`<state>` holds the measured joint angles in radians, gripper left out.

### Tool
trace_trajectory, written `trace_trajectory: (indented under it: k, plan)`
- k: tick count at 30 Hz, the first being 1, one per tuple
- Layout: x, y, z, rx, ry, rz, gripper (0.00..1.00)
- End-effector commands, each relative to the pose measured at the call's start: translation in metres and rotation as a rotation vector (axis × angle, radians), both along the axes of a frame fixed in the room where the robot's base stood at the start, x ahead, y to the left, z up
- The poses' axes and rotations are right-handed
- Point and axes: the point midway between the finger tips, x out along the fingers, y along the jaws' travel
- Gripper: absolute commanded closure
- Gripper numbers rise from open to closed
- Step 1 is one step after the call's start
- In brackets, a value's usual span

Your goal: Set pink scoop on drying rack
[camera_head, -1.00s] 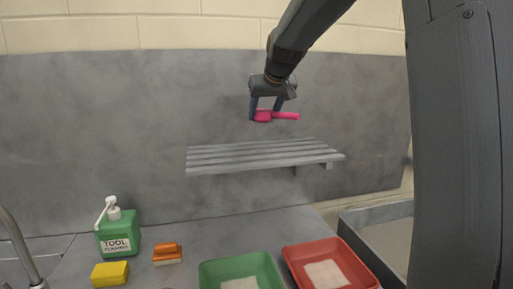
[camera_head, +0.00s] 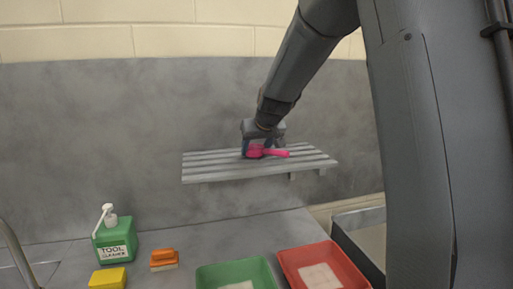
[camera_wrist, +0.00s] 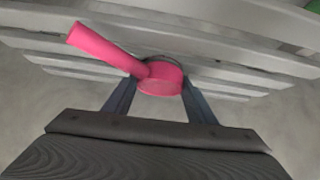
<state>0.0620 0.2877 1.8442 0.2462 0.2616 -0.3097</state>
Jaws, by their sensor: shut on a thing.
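The pink scoop (camera_head: 268,152) is in my gripper (camera_head: 257,150), low over the grey slatted drying rack (camera_head: 203,171) on the wall. In the wrist view the scoop's round cup (camera_wrist: 160,79) sits between the two fingers of my gripper (camera_wrist: 160,90), and its handle (camera_wrist: 100,47) points to the upper left. The rack's slats (camera_wrist: 226,72) show behind it. My gripper is shut on the scoop. I cannot tell whether the scoop touches the slats.
A green tub (camera_head: 236,270) and a red tub (camera_head: 345,262) stand on the counter below. A green tool cleaner bottle (camera_head: 115,240), an orange brush (camera_head: 163,257) and a yellow sponge (camera_head: 108,278) are at the left. The rack's left part is clear.

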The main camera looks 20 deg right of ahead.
Motion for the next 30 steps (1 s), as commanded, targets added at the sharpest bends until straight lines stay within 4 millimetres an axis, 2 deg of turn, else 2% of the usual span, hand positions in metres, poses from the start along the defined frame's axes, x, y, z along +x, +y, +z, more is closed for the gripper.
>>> trace_trajectory:
  k: [3,4,7,20,30]
  plan:
    - [0.0,0.0,-0.002,0.0,-0.001,0.0,0.73]
    - [0.0,0.0,-0.002,0.0,0.0,0.0,0.47]
    - [0.0,-0.001,-0.001,0.001,0.0,-0.001,0.3]
    - [-0.002,-0.001,0.004,0.0,-0.002,-0.001,0.3]
    - [-0.038,-0.002,0.042,-0.001,-0.005,-0.001,0.3]
